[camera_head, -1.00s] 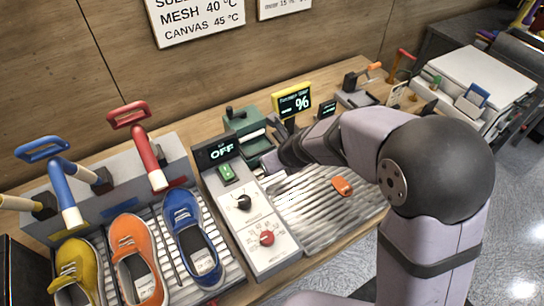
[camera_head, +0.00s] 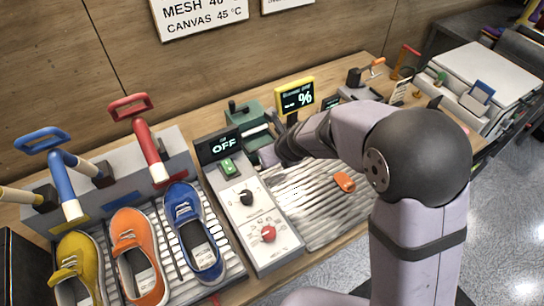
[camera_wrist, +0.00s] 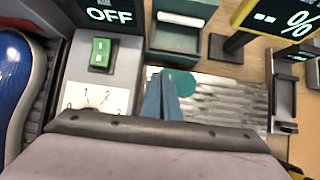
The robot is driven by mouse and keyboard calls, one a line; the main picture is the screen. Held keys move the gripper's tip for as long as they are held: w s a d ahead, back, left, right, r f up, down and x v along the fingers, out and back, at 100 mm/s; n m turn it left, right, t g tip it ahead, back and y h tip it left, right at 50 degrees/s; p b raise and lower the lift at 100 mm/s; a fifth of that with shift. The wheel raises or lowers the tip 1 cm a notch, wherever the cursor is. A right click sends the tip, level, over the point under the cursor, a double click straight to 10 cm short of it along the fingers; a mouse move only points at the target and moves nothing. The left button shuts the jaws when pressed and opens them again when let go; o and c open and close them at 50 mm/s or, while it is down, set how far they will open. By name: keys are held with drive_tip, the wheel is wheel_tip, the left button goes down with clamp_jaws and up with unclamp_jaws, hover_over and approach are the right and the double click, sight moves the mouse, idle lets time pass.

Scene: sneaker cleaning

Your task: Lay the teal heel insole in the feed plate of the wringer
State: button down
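The teal heel insole (camera_wrist: 184,82) shows as a small rounded piece at my fingertips in the wrist view, partly covered by the fingers. My gripper (camera_wrist: 164,78) looks shut on it, its two blue-grey fingers close together. In the head view my gripper (camera_head: 268,156) is just in front of the green wringer (camera_head: 246,120), and I cannot make out the insole there. The wringer has a pale roller (camera_wrist: 181,19) and a green feed plate (camera_wrist: 173,57) at its front. The insole appears just short of that plate, apart from it as far as I can tell.
A grey control box with an OFF display (camera_head: 223,146) stands left of my gripper. A ribbed metal drainboard (camera_head: 318,205) lies below, with an orange item (camera_head: 344,182) on it. A yellow-framed percent display (camera_head: 295,95) stands right of the wringer. Several sneakers sit at left.

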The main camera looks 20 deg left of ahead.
drive_tip(key=shift+w+a+f, duration=0.65)
drive_tip(key=shift+f, duration=0.1)
drive_tip(key=shift+w+a+r, duration=0.15)
drive_tip(key=shift+a, duration=0.05)
drive_tip(key=w+a+p, duration=0.6)
drive_tip(key=p, duration=0.3)
drive_tip(key=shift+f+b, duration=0.65)
drive_tip(key=c, duration=1.6)
unclamp_jaws()
drive_tip(key=shift+o, duration=0.2)
